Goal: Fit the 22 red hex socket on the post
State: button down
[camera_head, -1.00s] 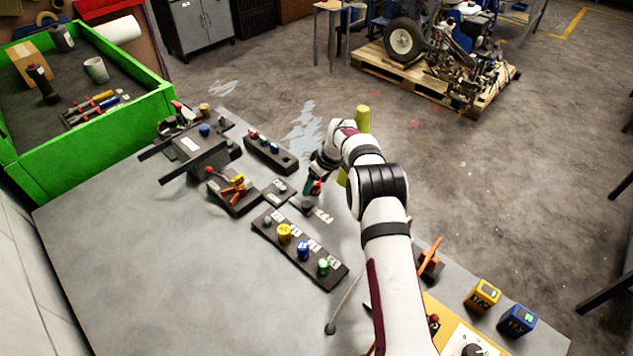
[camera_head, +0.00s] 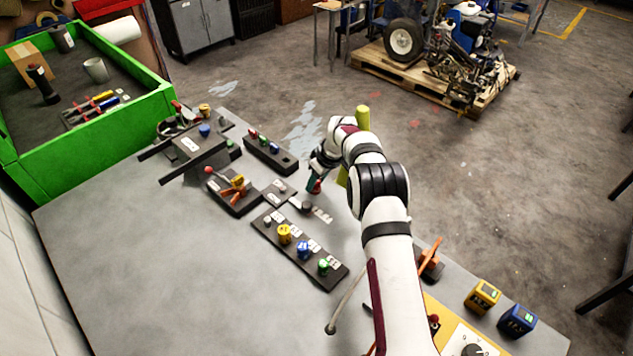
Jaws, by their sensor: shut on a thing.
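My gripper (camera_head: 313,182) is small in view at the end of my arm. It is shut on a small red piece (camera_head: 316,187), apparently the red hex socket, held above the bench; its size mark cannot be read. A long dark rack (camera_head: 335,283) lies nearer, to the lower left of my gripper. It carries a yellow socket (camera_head: 284,233), a blue socket (camera_head: 303,249) and a green socket (camera_head: 324,265). At its left end a grey post (camera_head: 268,219) appears bare. The held piece is apart from this rack.
A dark round knob-like piece (camera_head: 306,207) and a pale labelled strip (camera_head: 322,214) lie just below my gripper. Another dark rack (camera_head: 285,164) with small coloured pieces stands beyond. The bench's near left is clear.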

jog(key=shift+r, duration=0.4)
jog(key=shift+r, duration=1.75)
jog(key=s+a+r+n, duration=0.3)
jog(key=s+a, duration=0.2)
jog(key=a, duration=0.1)
notch_tip(320, 180, up, 2)
jog(key=n+g+y, duration=0.1)
jog(key=n+g, duration=0.1)
jog(key=n, duration=0.1)
send_over(267, 219)
jog(key=shift+s+d+f, duration=0.1)
jog(key=shift+d+f, duration=0.1)
jog(key=shift+f, duration=1.1)
jog(key=shift+s+d+f, duration=0.1)
jog(key=shift+d+f, duration=0.05)
jog(key=shift+f, duration=1.15)
jog(key=shift+w+f, duration=0.1)
jog(key=shift+f, duration=1.65)
